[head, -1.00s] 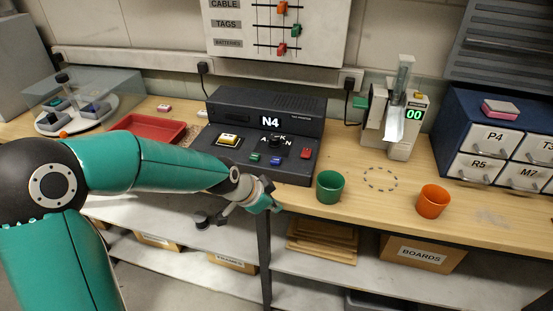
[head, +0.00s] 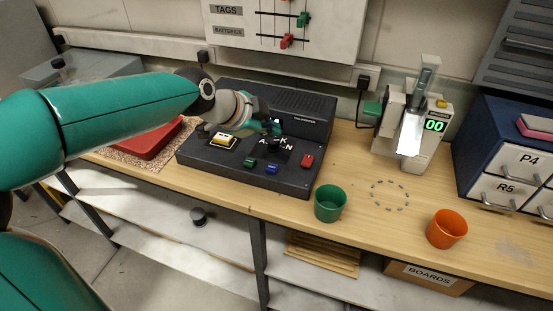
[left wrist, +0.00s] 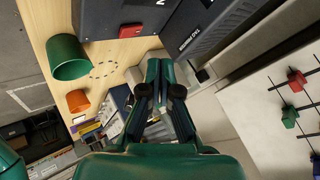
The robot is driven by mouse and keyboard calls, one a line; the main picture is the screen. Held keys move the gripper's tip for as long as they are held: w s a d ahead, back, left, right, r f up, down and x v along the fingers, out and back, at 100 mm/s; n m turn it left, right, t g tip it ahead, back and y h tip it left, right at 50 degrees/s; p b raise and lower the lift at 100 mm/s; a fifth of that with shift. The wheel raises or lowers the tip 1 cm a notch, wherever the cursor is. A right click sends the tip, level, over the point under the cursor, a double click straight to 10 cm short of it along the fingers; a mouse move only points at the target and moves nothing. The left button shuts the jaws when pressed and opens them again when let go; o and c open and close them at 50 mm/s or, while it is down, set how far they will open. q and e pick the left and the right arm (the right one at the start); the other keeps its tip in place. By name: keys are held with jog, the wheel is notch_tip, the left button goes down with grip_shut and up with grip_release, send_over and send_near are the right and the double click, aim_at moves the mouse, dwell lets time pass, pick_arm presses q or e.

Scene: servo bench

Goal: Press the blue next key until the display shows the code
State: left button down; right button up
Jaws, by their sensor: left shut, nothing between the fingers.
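The black console (head: 215,160) stands on the bench, with a blue key (head: 272,169) at its front between a green key (head: 249,162) and a red key (head: 307,160). A yellow-and-white key (head: 223,141) is at the left. My left gripper (head: 272,128) is shut and empty, above the console in front of its raised back box (head: 312,108). It hides the display, so the code cannot be read. In the left wrist view the gripper (left wrist: 166,75) points past the console, whose red key (left wrist: 131,30) shows; the blue key does not show there. My right gripper is not in view.
A green cup (head: 330,205) and an orange cup (head: 447,229) stand to the right, near the bench front. A dispenser with a green 00 readout (head: 434,126) stands behind them. A red tray (head: 150,140) lies left of the console, partly behind my arm.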

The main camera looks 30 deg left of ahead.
aim_at(270, 169)
pick_arm(q)
jog(key=shift+w+r, duration=0.1)
dwell(0.3)
notch_tip(270, 169, down, 8)
jog(key=b, duration=0.6)
jog(key=shift+f+b, duration=0.45)
jog(key=shift+b, duration=0.2)
dwell(0.7)
jog(key=shift+f+b, duration=0.3)
jog(key=shift+b, duration=0.3)
